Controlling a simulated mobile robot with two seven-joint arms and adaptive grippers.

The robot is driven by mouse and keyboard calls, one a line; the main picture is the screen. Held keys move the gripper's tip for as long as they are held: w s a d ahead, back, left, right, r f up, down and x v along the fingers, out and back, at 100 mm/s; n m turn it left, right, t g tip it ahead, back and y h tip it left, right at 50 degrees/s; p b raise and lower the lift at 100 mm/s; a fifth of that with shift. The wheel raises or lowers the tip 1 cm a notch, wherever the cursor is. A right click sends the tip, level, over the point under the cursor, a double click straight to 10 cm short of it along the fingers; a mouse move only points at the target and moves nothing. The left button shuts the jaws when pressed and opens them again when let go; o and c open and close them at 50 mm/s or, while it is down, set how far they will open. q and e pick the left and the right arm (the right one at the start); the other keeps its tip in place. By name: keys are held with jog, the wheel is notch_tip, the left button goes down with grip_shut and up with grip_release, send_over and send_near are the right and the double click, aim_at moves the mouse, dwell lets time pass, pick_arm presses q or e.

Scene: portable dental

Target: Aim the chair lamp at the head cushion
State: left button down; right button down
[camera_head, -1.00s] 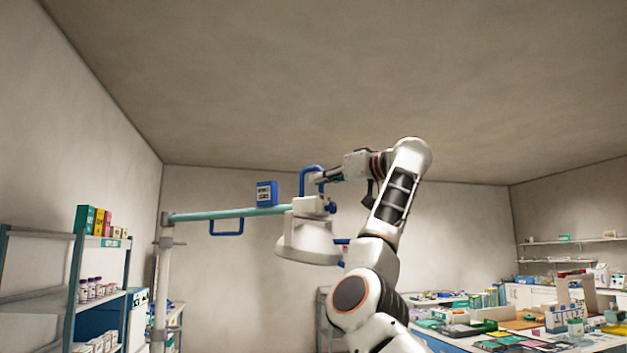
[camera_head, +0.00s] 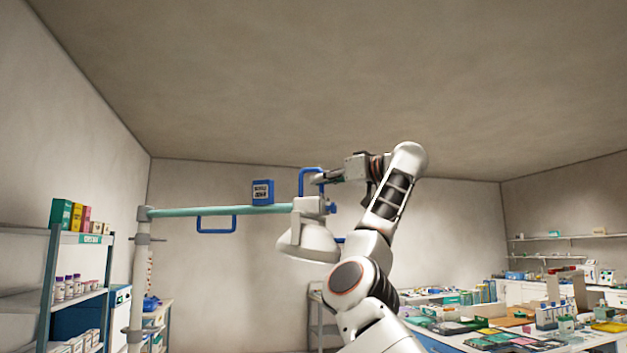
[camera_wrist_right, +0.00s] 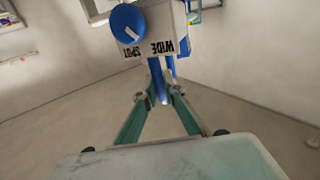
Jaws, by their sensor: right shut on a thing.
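The chair lamp has a white, bell-shaped head (camera_head: 308,240) at the right end of a teal arm (camera_head: 225,211). The head hangs tilted, its wide side down. A blue loop handle (camera_head: 302,183) stands on top of it. My right gripper (camera_head: 318,178) is shut on this handle. In the right wrist view, the fingers of my right gripper (camera_wrist_right: 160,97) close on the blue bar, below a white box with a blue knob (camera_wrist_right: 128,24) and the words WIDE and SPOT. The head cushion and my left gripper are not in view.
A white pole (camera_head: 138,280) carries the lamp arm, which has a blue lower handle (camera_head: 216,230) and a blue box sign (camera_head: 262,192). A stocked shelf rack (camera_head: 50,290) stands left. A cluttered counter (camera_head: 440,340) lies right. The air above the lamp is clear.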

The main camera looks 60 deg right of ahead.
jog(key=shift+d, duration=0.1)
dwell(0.3)
jog(key=c, duration=2.1)
grip_release()
jog(key=shift+s, duration=0.1)
jog(key=shift+c, duration=0.2)
jog(key=s+a, duration=0.2)
jog(key=s, duration=1)
